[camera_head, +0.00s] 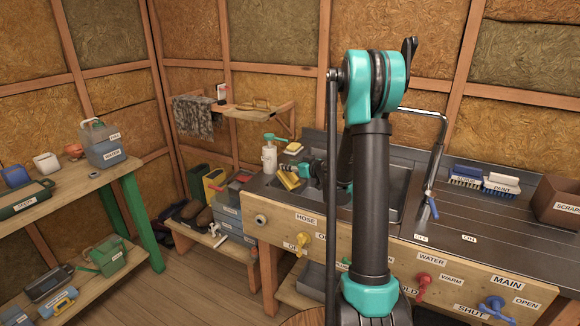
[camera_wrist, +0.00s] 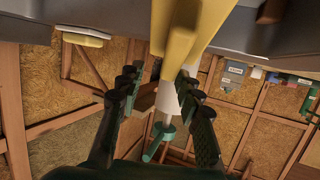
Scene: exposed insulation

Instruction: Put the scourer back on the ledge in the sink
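A yellow block, which looks like the scourer (camera_head: 288,181), is at the left edge of the sink (camera_head: 395,192). It shows large at the top centre of the wrist view (camera_wrist: 178,50), which is upside down. My gripper (camera_head: 306,169) is just right of it, low over the sink's left side. In the wrist view my gripper (camera_wrist: 160,80) has its fingers spread apart. The yellow block lies ahead of and partly between the fingertips, and I see no clear grip on it. My arm hides much of the sink, and I cannot make out the ledge clearly.
A white pump bottle (camera_head: 269,158) stands behind the block. A yellow-and-white sponge (camera_head: 293,148) lies on the rear rim; it also shows in the wrist view (camera_wrist: 85,38). The faucet (camera_head: 432,165) and two brushes (camera_head: 484,180) are to the right. The drainboard's front is clear.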

